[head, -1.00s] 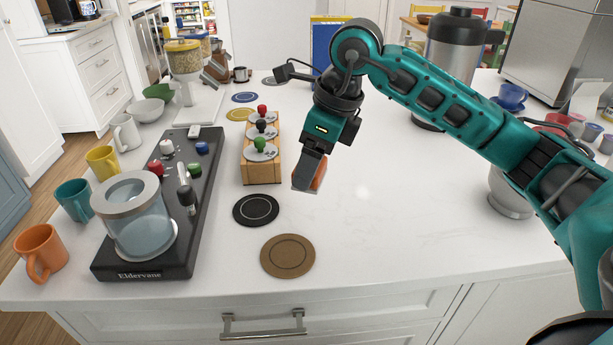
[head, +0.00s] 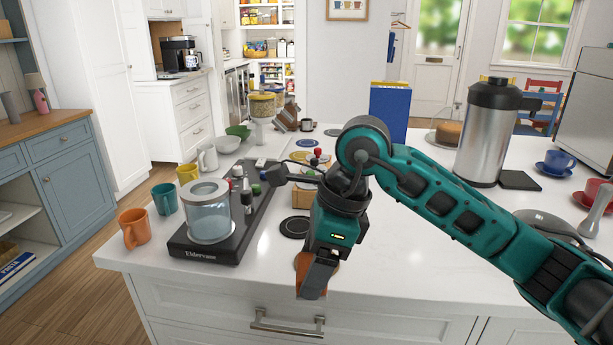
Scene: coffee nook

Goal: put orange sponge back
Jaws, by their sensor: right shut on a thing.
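My right gripper (head: 314,284) points down near the front edge of the white counter and is shut on the orange sponge (head: 301,284). Only a narrow orange strip of the sponge shows beside the dark fingers; the rest is hidden by them. The gripper overlaps the brown round mat (head: 301,262) in the picture, and I cannot tell how high it is above the counter. My left gripper is not in view.
A black coffee station with a glass jar (head: 209,216) stands to the left, with orange (head: 134,229), teal (head: 165,199) and yellow mugs beside it. A black round mat (head: 294,227) lies behind the gripper. A steel urn (head: 487,135) stands at back right.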

